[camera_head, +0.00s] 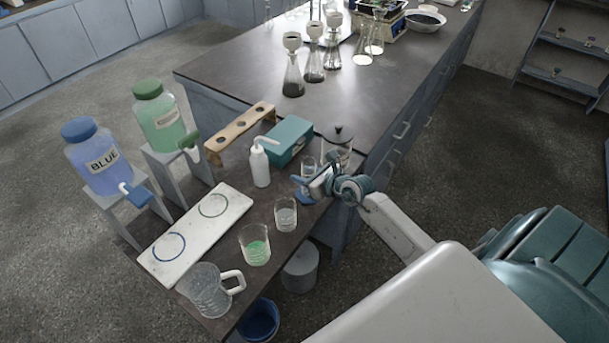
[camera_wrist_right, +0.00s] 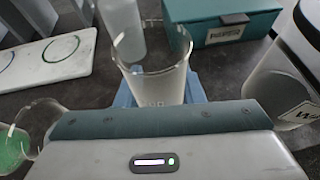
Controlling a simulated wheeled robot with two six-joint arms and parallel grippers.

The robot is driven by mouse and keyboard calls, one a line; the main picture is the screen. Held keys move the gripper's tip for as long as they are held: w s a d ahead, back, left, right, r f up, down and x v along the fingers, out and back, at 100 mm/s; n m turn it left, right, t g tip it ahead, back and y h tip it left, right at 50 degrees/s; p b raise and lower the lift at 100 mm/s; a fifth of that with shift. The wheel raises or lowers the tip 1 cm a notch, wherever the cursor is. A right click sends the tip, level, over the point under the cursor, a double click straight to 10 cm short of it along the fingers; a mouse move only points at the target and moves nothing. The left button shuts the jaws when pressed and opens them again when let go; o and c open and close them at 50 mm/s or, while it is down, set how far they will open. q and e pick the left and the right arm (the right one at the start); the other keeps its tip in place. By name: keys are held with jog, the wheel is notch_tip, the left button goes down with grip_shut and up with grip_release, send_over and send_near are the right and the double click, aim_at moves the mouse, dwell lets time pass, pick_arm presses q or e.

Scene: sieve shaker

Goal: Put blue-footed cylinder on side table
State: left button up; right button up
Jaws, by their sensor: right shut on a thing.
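The blue-footed cylinder (camera_head: 308,170) is clear glass on a blue foot (camera_head: 305,198), near the right edge of the dark worktop. My right gripper (camera_head: 320,185) is at it from the right and shut on it, covering part of it. Whether the foot touches the worktop is hard to tell. My left gripper is not in view. Which surface is the side table is not clear.
A lidded glass jar (camera_head: 337,148) and a teal box (camera_head: 288,140) stand close by. A white wash bottle (camera_head: 260,165), small beaker (camera_head: 285,215), green-liquid beaker (camera_head: 254,245) and glass mug (camera_head: 208,290) share the worktop. A grey bin (camera_head: 300,272) stands below its edge.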

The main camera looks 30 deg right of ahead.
jog(key=shift+f, duration=0.25)
jog(key=o, duration=1.1)
jog(key=shift+r, duration=0.15)
jog(key=p+v, duration=0.1)
jog(key=v, duration=1.1)
jog(key=shift+d, duration=0.1)
